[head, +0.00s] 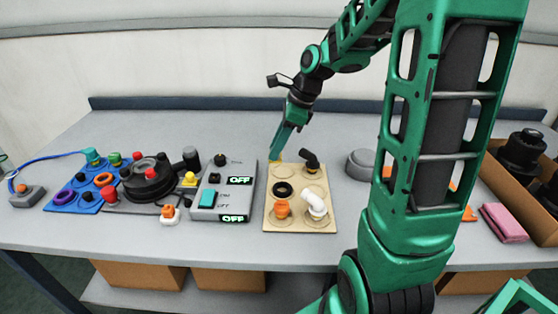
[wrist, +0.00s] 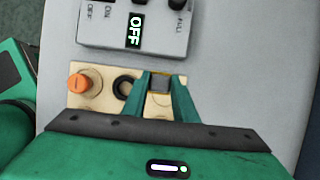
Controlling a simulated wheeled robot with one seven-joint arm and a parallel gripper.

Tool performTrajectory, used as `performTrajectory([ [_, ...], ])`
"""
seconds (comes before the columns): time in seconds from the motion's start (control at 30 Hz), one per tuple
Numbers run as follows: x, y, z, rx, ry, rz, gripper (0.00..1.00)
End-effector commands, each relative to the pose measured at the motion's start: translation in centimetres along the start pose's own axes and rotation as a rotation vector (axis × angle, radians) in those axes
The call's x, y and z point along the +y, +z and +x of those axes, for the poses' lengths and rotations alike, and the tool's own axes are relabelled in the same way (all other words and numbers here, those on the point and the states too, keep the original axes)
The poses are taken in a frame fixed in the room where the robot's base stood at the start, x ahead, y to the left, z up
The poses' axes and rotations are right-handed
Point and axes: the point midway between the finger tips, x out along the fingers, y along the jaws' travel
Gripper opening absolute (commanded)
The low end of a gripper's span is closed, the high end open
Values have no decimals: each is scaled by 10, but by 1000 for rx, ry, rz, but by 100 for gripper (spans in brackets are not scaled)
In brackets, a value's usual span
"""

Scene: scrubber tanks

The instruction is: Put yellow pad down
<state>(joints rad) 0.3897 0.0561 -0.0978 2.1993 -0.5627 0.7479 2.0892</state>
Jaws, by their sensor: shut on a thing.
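My gripper (head: 277,152) reaches down over the far left corner of a tan board (head: 320,227) with round marked spots. In the wrist view its two green fingers (wrist: 160,84) are close together on a small grey piece with yellow edges. I take this for the yellow pad (wrist: 160,83); only a bit of yellow shows at the fingertips in the head view. I cannot tell whether it touches the board. The board also bears a black ring (head: 283,189), an orange fitting (head: 281,209), a white elbow (head: 315,203) and a black elbow (head: 310,159).
A grey control box (head: 222,193) showing OFF stands just left of the board. Left of it are a black round device (head: 148,183) and a blue board (head: 75,195). The bench behind the board is clear.

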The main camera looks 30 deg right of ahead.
Motion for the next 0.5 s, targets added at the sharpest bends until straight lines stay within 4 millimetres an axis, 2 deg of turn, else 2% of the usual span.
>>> performTrajectory([
  [0.1,-15,-18,6,1,1,7,1],
  [0.2,-22,-26,8,1,0,5,1],
  [0.37,-25,-31,12,0,0,5,1],
  [0.5,-24,-37,26,1,2,5,1],
])
